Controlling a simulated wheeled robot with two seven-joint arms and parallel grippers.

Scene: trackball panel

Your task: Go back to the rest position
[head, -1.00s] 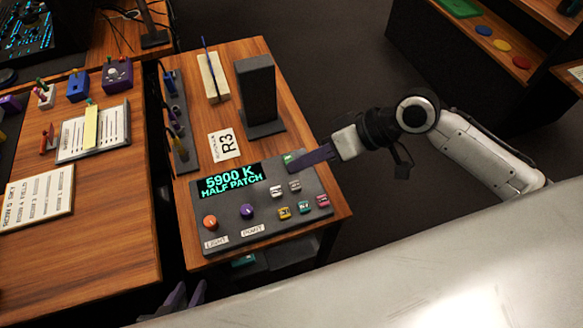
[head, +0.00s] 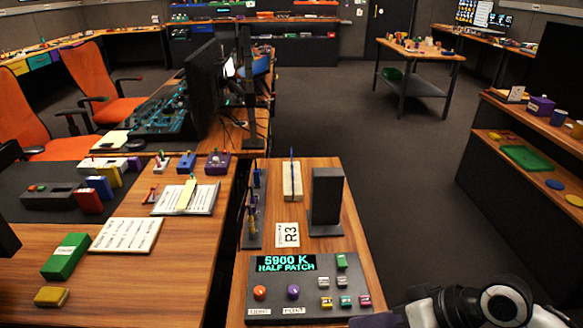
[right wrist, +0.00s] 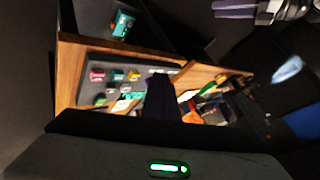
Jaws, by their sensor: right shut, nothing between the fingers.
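My right gripper (head: 372,320) shows at the bottom edge of the head view, partly cut off. Its purple fingers are shut and empty, beside the lower right corner of the grey trackball panel (head: 325,283). The panel's display (head: 286,263) reads "5900 K HALF PATCH". It has an orange knob (head: 260,293), a purple ball (head: 293,292) and several coloured buttons. In the blurred right wrist view, the dark fingers (right wrist: 163,100) lie in front of the panel (right wrist: 100,72). Purple fingers (right wrist: 236,8) at that view's top look like my left gripper; their opening is unclear.
The panel sits on a wooden desk (head: 345,225) with a black upright stand (head: 327,200) and an R3 card (head: 288,236). A left desk (head: 190,255) holds small boxes and cards. Shelves (head: 520,170) stand at the right. Open floor (head: 400,190) lies between.

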